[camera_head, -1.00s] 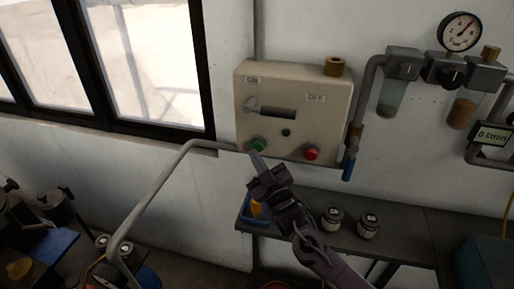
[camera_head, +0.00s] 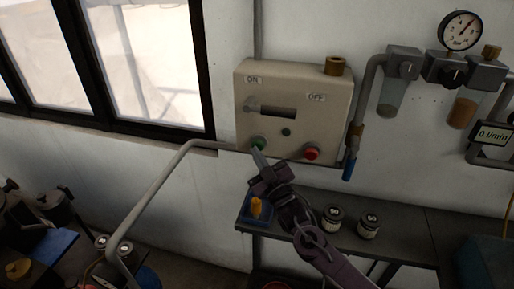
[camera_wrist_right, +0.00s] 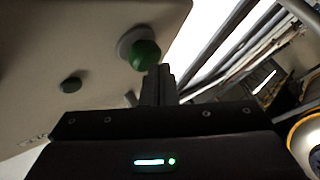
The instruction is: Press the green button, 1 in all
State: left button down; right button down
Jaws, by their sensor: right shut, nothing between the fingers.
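The green button (camera_head: 258,143) sits at the lower left of a beige control box on the wall. It also shows in the right wrist view (camera_wrist_right: 145,55) as a green cap on a pale collar. My right gripper (camera_head: 256,152) is shut and empty, with its fingertips at the lower edge of the green button. In the right wrist view the closed fingers (camera_wrist_right: 159,72) point at the button's lower right side. I cannot tell whether they touch it. My left gripper is not in view.
The control box (camera_head: 322,122) also carries a red button (camera_head: 311,153), a small green lamp (camera_head: 286,132) and a lever. A pipe (camera_head: 160,185) runs left of it. Below, a shelf (camera_head: 405,236) holds a blue tray (camera_head: 262,222) and two jars (camera_head: 369,226).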

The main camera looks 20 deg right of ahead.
jog(key=shift+w+d, duration=0.25)
jog(key=shift+w, duration=0.05)
dwell(0.4)
dwell(0.3)
jog(key=shift+s+a, duration=0.55)
jog(key=shift+s, duration=0.3)
jog(key=s+a+p, duration=0.1)
jog(key=s, duration=0.1)
jog(key=s+a+p, duration=0.1)
jog(key=s+a, duration=0.1)
jog(key=shift+d+f, duration=0.1)
dwell(0.7)
